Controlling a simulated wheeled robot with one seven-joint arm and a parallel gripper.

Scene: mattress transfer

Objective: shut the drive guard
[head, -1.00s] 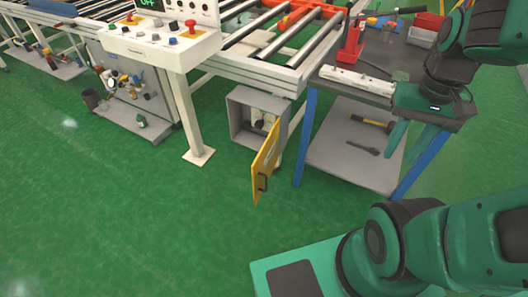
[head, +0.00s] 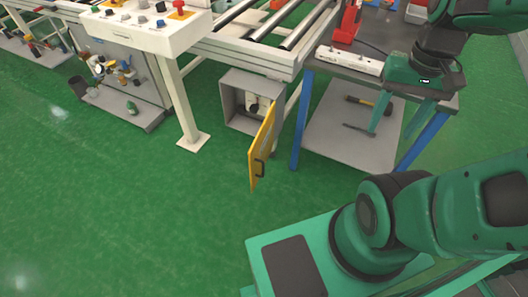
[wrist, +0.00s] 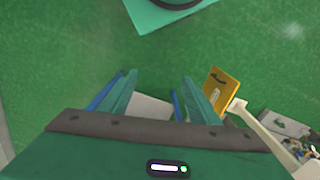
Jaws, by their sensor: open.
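The drive guard (head: 263,150) is a yellow hinged door with a black handle (head: 259,170). It stands open, swung out toward me from a grey box (head: 233,106) under the roller conveyor, so pale parts inside the box show. The guard also shows in the wrist view (wrist: 225,84), right of the fingers. My gripper (head: 396,132) is in front of the workbench at the right, to the right of the guard and apart from it. Its fingers (wrist: 158,78) are spread with nothing between them.
A workbench (head: 335,68) with blue legs stands right of the guard, with a hammer (head: 365,101) on its lower shelf. A control console (head: 145,38) on a white post (head: 177,100) stands left. Green floor in front of the guard is clear.

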